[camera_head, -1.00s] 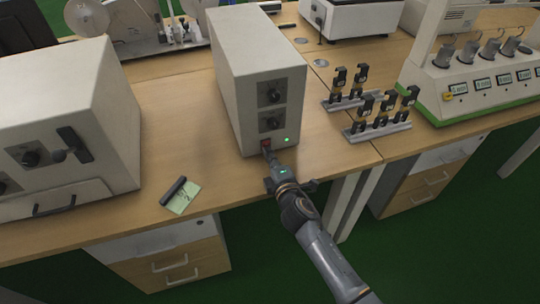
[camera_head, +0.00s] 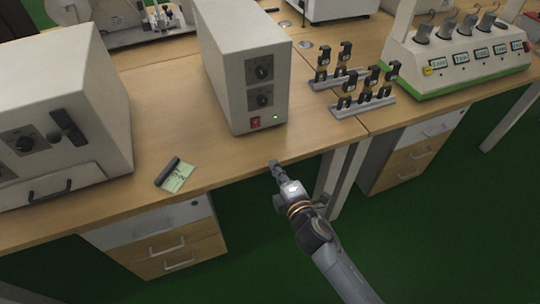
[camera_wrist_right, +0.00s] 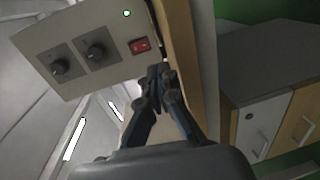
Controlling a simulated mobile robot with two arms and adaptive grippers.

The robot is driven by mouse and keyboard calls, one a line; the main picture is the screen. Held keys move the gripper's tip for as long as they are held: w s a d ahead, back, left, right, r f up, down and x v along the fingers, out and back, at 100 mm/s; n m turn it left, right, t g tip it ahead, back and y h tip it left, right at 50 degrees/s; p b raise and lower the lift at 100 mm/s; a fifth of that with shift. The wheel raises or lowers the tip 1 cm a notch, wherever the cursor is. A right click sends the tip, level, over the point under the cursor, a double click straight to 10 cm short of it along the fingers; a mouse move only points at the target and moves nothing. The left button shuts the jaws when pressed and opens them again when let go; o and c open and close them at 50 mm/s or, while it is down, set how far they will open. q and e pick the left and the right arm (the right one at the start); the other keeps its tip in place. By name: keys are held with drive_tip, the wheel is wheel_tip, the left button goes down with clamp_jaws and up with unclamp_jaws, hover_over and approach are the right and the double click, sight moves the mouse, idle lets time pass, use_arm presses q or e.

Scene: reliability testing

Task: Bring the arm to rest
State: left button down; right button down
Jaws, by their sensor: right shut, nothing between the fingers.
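My right gripper (camera_head: 273,164) is shut and empty, just off the front edge of the wooden table, in front of a tall beige box (camera_head: 228,84). The box has two dark knobs, a red switch (camera_head: 255,122) and a lit green lamp (camera_head: 275,116) on its front. In the right wrist view the closed fingers (camera_wrist_right: 157,74) point toward the box's front panel (camera_wrist_right: 84,62), with the red switch (camera_wrist_right: 139,45) near their tips but apart from them. My left gripper is not in view.
A second beige box (camera_head: 70,110) with a handle stands at the left. A marker and green note (camera_head: 178,178) lie near the table edge (camera_head: 225,172). Racks of black clips (camera_head: 362,102) and a green-based device (camera_head: 465,65) stand right. Drawers (camera_head: 165,245) sit below.

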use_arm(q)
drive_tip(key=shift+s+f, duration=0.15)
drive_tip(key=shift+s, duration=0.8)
use_arm(e)
drive_tip(key=shift+s+d+f, duration=0.15)
drive_tip(key=shift+s+d, duration=0.1)
drive_tip(key=shift+s, duration=0.3)
